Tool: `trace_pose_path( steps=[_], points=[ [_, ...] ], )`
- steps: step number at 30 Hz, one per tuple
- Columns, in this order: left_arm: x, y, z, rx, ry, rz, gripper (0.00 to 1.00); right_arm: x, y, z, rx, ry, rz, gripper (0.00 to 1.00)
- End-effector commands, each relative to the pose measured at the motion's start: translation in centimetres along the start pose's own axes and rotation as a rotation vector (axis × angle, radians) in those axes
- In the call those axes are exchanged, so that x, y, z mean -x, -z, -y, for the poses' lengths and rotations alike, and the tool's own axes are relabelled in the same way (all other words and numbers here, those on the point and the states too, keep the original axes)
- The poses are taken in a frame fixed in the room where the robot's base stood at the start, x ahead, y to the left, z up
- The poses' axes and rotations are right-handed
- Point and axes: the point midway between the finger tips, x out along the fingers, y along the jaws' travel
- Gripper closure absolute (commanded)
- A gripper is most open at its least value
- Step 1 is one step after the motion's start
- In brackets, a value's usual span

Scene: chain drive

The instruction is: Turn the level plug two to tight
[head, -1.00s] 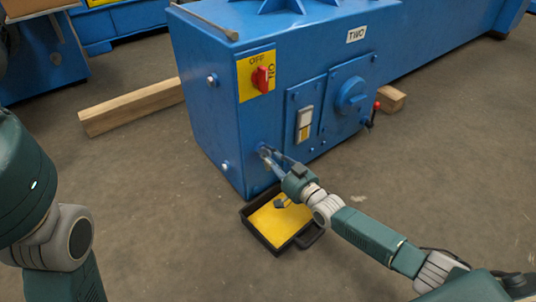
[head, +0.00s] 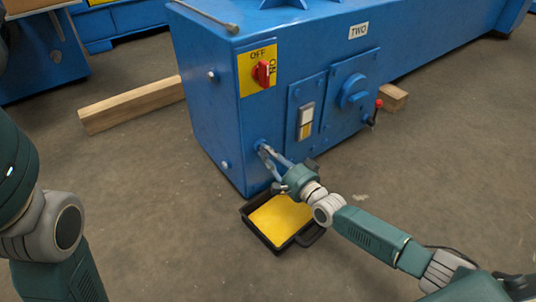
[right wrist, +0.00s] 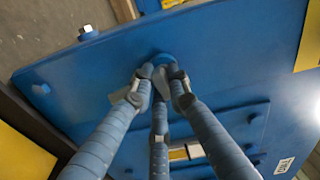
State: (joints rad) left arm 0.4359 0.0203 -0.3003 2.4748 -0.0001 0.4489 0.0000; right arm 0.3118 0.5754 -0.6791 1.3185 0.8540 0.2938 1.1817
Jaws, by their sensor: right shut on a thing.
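A black tray (head: 262,240), yellow inside, lies on the floor under my right gripper. A red switch (head: 262,73) on a yellow plate and a red-knobbed lever (head: 378,103) are on the housing. Wooden beams (head: 130,104) lie beneath.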

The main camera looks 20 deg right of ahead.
Motion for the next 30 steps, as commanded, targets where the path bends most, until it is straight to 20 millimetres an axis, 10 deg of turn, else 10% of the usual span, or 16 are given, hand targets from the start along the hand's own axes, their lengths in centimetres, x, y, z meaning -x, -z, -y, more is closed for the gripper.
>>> trace_pose_path(
  steps=[29, 30],
  points=[
    [-0.61, 0.88, -0.34, -0.005, -0.014, -0.029, 0.60, 0.32, -0.36, -0.63, -0.230, -0.013, 0.003, 1.00],
    [-0.61, 0.88, -0.34, -0.005, -0.014, -0.029, 0.60, 0.32, -0.36, -0.63, -0.230, -0.013, 0.003, 0.80]
  ],
)
